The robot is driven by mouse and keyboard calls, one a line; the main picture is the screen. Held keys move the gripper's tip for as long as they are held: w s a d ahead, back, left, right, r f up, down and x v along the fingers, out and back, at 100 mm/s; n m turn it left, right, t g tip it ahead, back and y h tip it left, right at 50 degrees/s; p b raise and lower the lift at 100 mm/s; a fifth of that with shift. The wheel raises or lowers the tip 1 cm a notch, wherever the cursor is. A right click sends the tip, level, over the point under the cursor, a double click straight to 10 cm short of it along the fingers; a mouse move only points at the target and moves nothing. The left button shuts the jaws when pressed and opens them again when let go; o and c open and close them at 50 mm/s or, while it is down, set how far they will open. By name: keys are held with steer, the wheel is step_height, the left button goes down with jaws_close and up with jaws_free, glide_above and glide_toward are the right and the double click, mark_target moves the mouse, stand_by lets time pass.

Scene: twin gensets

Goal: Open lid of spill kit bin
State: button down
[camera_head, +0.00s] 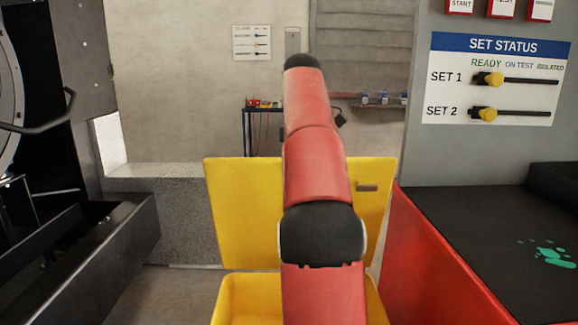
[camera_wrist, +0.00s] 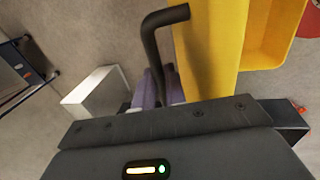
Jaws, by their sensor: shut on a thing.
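The yellow spill kit bin (camera_head: 246,298) stands low in front of me, partly hidden by my red arm. Its yellow lid (camera_head: 235,215) stands raised, close to upright, at the back of the bin. In the wrist view the lid (camera_wrist: 212,45) has a dark bent bar handle (camera_wrist: 160,50) beside it. My gripper (camera_wrist: 160,88) is shut on this handle, with its fingers partly hidden behind the gripper body. The open bin (camera_wrist: 275,40) shows at the upper right there. My gripper is hidden in the head view.
A red cabinet with a black top (camera_head: 490,225) stands close on the right, below the SET STATUS board (camera_head: 500,80). Dark machinery with a black trough (camera_head: 90,245) is on the left. A low grey block wall (camera_head: 165,205) and a small table (camera_head: 262,128) are behind.

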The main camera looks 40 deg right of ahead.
steer(key=shift+w+d+f, duration=0.1)
steer(key=shift+w+f, duration=0.05)
steer(key=shift+f, duration=0.3)
steer(key=c, duration=1.5)
jaws_free()
steer(key=shift+o, duration=0.2)
steer(key=shift+r, duration=0.15)
steer(key=shift+r, duration=0.1)
